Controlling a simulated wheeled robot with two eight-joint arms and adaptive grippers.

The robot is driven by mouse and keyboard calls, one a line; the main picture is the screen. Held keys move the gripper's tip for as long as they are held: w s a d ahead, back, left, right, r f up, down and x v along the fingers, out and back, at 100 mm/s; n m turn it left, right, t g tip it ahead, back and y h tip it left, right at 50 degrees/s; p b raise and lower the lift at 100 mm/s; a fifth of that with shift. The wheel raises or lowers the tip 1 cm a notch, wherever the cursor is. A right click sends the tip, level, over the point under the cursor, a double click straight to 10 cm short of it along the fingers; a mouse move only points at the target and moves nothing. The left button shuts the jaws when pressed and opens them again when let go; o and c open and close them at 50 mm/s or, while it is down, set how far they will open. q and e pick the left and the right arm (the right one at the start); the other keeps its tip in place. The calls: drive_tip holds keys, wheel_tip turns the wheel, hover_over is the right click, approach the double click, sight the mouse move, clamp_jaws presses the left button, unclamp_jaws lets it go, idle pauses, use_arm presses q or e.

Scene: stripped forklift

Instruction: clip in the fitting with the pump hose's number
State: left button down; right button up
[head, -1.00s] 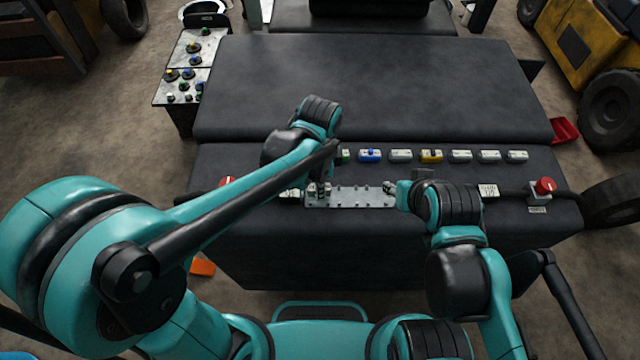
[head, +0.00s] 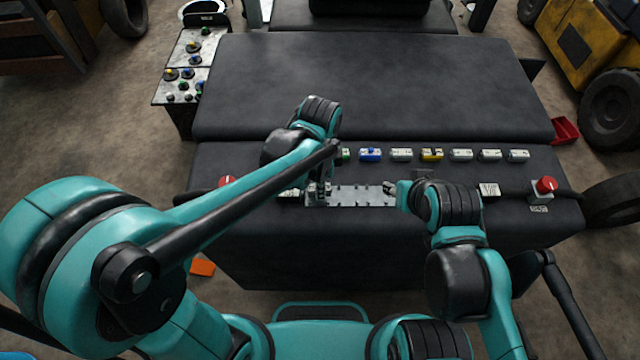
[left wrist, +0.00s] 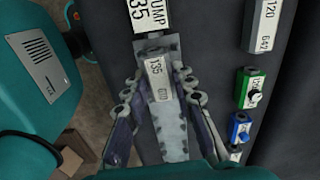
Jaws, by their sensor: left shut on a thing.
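In the left wrist view, a grey block fitting (left wrist: 158,78) marked 135 sits between the fingers of my left gripper (left wrist: 159,98), which is shut on it. Just beyond is a white label reading PUMP 135 (left wrist: 149,14). In the head view, my left gripper (head: 319,193) is at the plate's left end, and the plate (head: 355,196) lies on the dark top. My right gripper (head: 393,188) is at the plate's right end; its jaws are too small to read.
A row of fittings lies behind the plate, including a blue one (head: 370,154), a yellow one (head: 432,154) and several grey ones. A red button (head: 545,185) is at the right and another red knob (head: 227,181) at the left. The rear dark top is clear.

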use_arm(q)
drive_tip(key=shift+f+b, duration=0.7)
drive_tip(key=shift+f, duration=0.2)
drive_tip(key=c, duration=1.2)
unclamp_jaws()
drive_tip(key=shift+r, duration=0.15)
wheel_tip(320, 180, up, 12)
drive_tip(key=shift+f, duration=0.1)
